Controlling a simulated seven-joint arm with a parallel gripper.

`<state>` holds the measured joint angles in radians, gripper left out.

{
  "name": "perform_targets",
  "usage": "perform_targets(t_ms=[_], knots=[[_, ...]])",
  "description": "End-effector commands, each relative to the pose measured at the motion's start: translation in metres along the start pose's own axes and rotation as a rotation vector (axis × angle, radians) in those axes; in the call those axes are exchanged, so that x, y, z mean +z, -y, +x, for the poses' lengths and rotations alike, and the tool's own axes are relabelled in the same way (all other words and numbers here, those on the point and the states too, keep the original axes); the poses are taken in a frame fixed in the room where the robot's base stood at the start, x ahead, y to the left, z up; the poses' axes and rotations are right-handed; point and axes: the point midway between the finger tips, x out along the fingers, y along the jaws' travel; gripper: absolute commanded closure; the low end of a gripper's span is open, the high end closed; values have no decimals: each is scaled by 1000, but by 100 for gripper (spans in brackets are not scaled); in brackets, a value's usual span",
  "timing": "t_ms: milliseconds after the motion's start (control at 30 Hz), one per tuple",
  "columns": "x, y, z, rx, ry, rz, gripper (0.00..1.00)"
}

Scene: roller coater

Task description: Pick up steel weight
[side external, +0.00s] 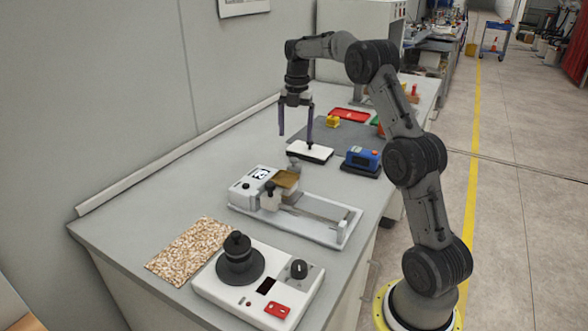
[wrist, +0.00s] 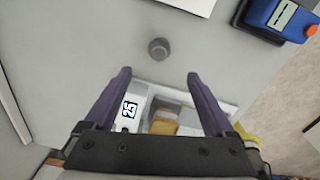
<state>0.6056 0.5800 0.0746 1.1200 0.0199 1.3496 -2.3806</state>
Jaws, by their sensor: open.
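The steel weight is a small dark grey cylinder (wrist: 159,48) standing on the bare bench top in the wrist view. It appears as a small grey piece behind the roller coater in the side view (side external: 294,164). My gripper (side external: 295,139) points down above the bench with its two purple fingers apart and nothing between them. In the wrist view, the fingertips (wrist: 159,73) sit left and right of the weight's line, and the weight shows just beyond them. The gripper is above the weight and not touching it.
The roller coater (side external: 328,221) with a label reading 25 stands nearest the weight. A white-topped black block (side external: 309,152) and a blue device (side external: 362,158) are close behind. A speckled mat (side external: 190,250) and a white machine (side external: 215,290) with a black knob fill the front.

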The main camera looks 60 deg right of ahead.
Motion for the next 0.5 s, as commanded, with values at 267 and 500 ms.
perform_targets(t_ms=[267, 500], knots=[[0, 0, 47, -1, -1, -1, 11], [0, 0, 63, -1, -1, -1, 11]])
